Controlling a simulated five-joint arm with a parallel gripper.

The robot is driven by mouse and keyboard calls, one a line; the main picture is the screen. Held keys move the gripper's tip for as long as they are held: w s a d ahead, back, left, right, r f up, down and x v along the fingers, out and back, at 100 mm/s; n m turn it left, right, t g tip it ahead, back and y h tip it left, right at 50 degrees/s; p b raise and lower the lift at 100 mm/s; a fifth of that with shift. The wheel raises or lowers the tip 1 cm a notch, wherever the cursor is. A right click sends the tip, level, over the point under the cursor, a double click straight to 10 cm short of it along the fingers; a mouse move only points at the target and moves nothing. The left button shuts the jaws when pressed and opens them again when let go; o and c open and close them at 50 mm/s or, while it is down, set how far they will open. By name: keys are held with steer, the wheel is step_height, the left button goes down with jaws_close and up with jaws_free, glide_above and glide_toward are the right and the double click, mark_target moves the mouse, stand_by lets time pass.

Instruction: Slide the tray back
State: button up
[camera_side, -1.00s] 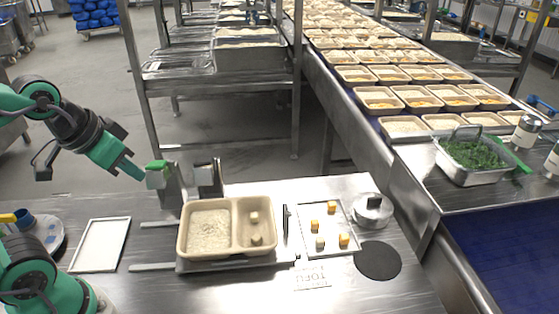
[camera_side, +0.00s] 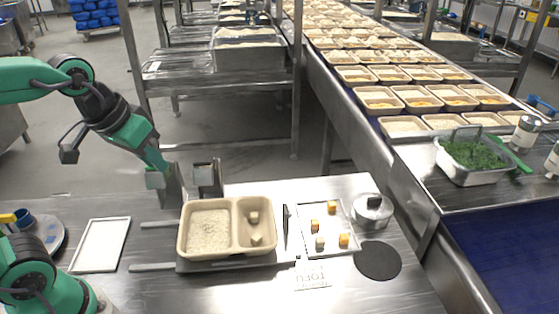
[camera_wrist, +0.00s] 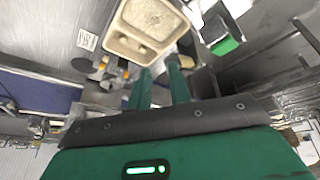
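The beige tray (camera_side: 183,232) has two compartments, rice on the left and two pale cubes on the right. It sits on a metal slide plate (camera_side: 222,264) at the middle of the table. The tray also shows at the top of the wrist view (camera_wrist: 128,52). My gripper (camera_side: 163,168) is behind and left of the tray, close to the left metal post. In the wrist view its two green fingers (camera_wrist: 160,82) are apart with nothing visible between them. A green block (camera_wrist: 224,45) on a post is beside the fingers there; in the side view my gripper hides it.
A metal plate (camera_side: 332,248) with several tofu cubes lies right of the tray. A lidded pot (camera_side: 372,213), a black disc (camera_side: 378,261) and a label card (camera_side: 312,278) are near it. A white framed board (camera_side: 101,245) lies at left. Two metal rails (camera_side: 150,267) extend left from the slide.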

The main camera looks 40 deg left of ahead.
steer(key=w+d+f+n+g, duration=0.1)
steer(key=w+d+n, duration=0.15)
steer(key=w, duration=0.35)
steer(key=w+d+f+n+g, duration=0.1)
steer(key=w+d+f, duration=0.15)
steer(key=w, duration=0.35)
steer(key=n+g, duration=0.3)
steer(key=n, duration=0.1)
glide_above(286, 208)
step_height(286, 208, down, 10)
steer(key=shift+s+a+f, duration=0.1)
steer(key=shift+s, duration=0.05)
steer(key=shift+f, duration=0.2)
steer(key=shift+f, duration=3.9)
jaws_close()
